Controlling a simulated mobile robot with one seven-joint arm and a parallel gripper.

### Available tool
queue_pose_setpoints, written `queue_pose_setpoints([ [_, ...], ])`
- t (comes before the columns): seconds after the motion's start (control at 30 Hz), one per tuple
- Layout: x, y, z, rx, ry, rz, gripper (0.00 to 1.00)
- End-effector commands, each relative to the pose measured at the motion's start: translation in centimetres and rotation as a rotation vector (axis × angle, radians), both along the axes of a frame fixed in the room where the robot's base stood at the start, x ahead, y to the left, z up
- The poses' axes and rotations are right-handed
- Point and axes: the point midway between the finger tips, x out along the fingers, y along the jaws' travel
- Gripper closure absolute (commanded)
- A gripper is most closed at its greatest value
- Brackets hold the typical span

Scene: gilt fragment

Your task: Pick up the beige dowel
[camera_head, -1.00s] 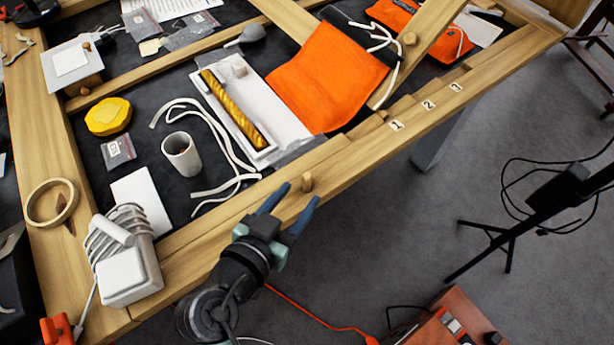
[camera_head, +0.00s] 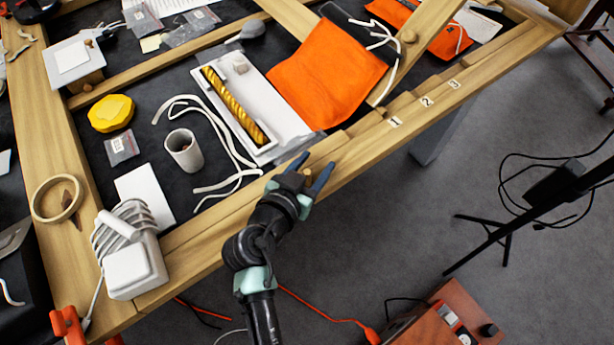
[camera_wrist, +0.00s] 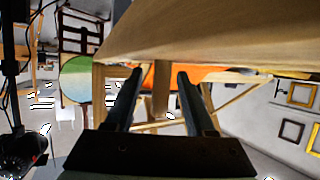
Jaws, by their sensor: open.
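The beige dowel (camera_head: 307,172) is a short wooden peg on the front rail of the wooden frame. In the head view it shows between the blue fingers of my gripper (camera_head: 316,162), partly covered by them. In the wrist view the dowel (camera_wrist: 161,90) is a narrow wooden post between the two dark fingers of my gripper (camera_wrist: 160,74), with a gap on each side. My gripper is open and has not closed on it. The dowel's end toward the palm shows free; its other end meets the wooden surface.
The wooden frame's front rail (camera_head: 215,232) runs beneath my gripper. Behind it lie white cords (camera_head: 225,183), a white tray with a gold twisted rod (camera_head: 232,105), an orange cloth (camera_head: 328,72) and a white cup (camera_head: 184,152). Open floor (camera_head: 420,220) lies in front.

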Motion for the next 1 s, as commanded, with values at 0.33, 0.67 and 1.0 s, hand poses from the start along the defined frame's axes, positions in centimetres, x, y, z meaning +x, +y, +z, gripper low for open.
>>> queue_pose_setpoints([
  [0.33,0.0,0.0,0.0,0.0,0.0,0.0,0.9],
  [0.67,0.0,0.0,0.0,0.0,0.0,0.0,1.0],
  [1.0,0.0,0.1,2.8,0.002,-0.006,0.0,1.0],
])
